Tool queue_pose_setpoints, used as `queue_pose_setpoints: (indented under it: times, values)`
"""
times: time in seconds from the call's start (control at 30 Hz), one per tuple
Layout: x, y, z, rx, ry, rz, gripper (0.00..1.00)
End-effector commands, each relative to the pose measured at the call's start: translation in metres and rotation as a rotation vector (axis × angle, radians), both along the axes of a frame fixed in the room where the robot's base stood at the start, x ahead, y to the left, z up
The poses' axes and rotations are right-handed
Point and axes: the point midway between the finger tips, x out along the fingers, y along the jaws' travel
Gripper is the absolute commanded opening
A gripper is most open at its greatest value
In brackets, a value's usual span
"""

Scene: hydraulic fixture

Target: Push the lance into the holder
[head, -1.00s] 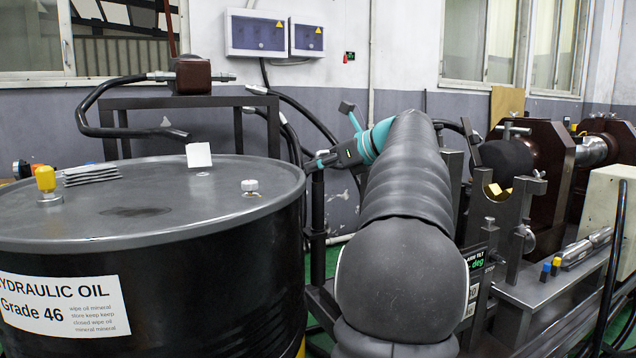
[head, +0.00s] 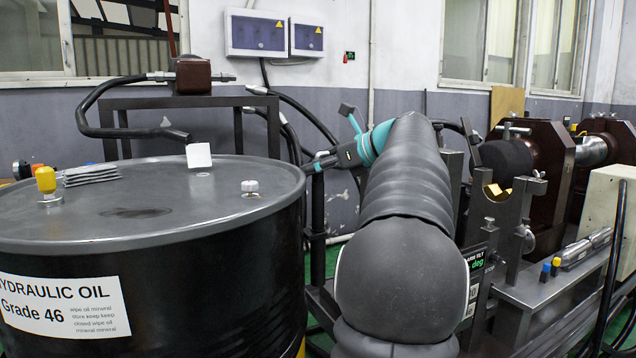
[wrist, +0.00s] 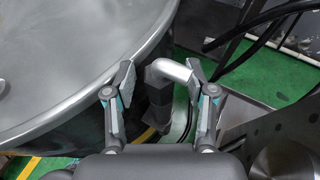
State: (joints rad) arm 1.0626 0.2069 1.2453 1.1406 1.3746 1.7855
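What looks like the lance is a bent silver pipe (wrist: 177,69) with a dark hexagonal block, beside the drum's rim in the wrist view. A dark upright tube (wrist: 158,108) runs down below the block. This may be the holder or the lance's own lower part; I cannot tell. My gripper (wrist: 160,78) has its two fingers spread apart, one on each side of the block and pipe. The right finger looks close to the pipe; contact is unclear. In the head view my gripper (head: 316,163) is above a dark upright post (head: 317,215), and my arm hides much there.
A black oil drum (head: 150,270) stands close on the left, with a white block (head: 198,155) and a yellow-capped fitting (head: 46,182) on its lid. A metal fixture (head: 500,225) stands on the right. Hoses (head: 305,115) hang behind. Green floor shows below.

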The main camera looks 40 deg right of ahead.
Motion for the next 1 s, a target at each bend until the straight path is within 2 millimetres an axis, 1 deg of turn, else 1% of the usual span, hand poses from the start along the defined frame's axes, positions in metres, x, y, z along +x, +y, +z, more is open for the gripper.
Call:
queue_pose_setpoints:
  times: [0.2,0.33,0.47,0.7,0.8,0.9,1.0]
  values:
    - [-0.002,-0.001,0.001,0.000,0.000,-0.001,0.55]
    - [-0.012,-0.004,0.006,-0.001,-0.001,-0.002,0.55]
    - [-0.032,-0.009,0.014,-0.002,-0.001,-0.005,0.55]
    - [-0.075,-0.020,0.032,-0.001,0.000,-0.005,0.55]
    - [-0.089,-0.023,0.038,-0.001,0.000,-0.004,0.55]
    - [-0.099,-0.026,0.042,0.000,-0.001,-0.003,0.55]
    - [-0.105,-0.026,0.045,0.000,0.000,0.000,0.55]
